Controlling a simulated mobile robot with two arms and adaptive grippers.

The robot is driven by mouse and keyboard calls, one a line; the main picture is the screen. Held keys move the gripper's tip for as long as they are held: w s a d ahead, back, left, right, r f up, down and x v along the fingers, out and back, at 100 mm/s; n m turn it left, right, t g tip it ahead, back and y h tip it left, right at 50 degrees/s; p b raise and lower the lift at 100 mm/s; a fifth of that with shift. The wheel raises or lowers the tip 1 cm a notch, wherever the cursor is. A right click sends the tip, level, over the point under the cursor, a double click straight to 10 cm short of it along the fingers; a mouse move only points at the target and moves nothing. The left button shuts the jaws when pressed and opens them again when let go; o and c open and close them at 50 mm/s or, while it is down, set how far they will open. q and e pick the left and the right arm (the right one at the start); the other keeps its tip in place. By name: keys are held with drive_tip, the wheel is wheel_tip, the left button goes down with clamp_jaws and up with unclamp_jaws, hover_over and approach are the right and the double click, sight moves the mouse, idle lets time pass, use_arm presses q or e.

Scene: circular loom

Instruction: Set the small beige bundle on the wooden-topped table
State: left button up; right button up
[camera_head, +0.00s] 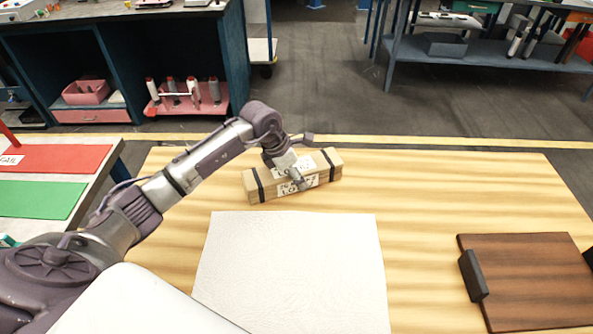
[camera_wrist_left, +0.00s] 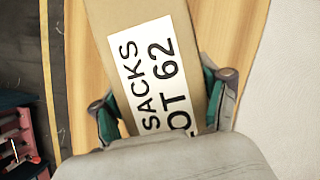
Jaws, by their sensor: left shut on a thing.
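The small beige bundle (camera_head: 265,185) is a long block with two dark straps and white labels. It lies level over the far middle of the wooden-topped table (camera_head: 450,190); I cannot tell for certain whether its underside touches the wood. My left gripper (camera_head: 297,180) reaches down over its middle and is shut on it. In the left wrist view the gripper's two fingers (camera_wrist_left: 163,104) press on both sides of the bundle (camera_wrist_left: 115,22), beside the label reading SACKS LOT 62. My right gripper is not in view.
A white sheet (camera_head: 292,265) lies on the table in front of the bundle. A dark wooden board (camera_head: 530,275) with black handles is at right. A side table with red and green mats (camera_head: 40,200) stands at left. Bare tabletop lies right of the bundle.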

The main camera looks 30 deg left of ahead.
use_arm(q)
drive_tip(key=shift+f, duration=0.1)
drive_tip(key=o, duration=1.6)
drive_tip(key=shift+r, duration=0.3)
drive_tip(key=b+v, duration=0.1)
drive_tip(key=v, duration=1)
drive_tip(key=shift+s+r+b, duration=0.1)
drive_tip(key=shift+s+b, duration=0.05)
drive_tip(key=shift+b, duration=0.25)
drive_tip(key=shift+s+r, duration=0.1)
drive_tip(key=shift+r, duration=0.15)
drive_tip(key=shift+a, duration=0.1)
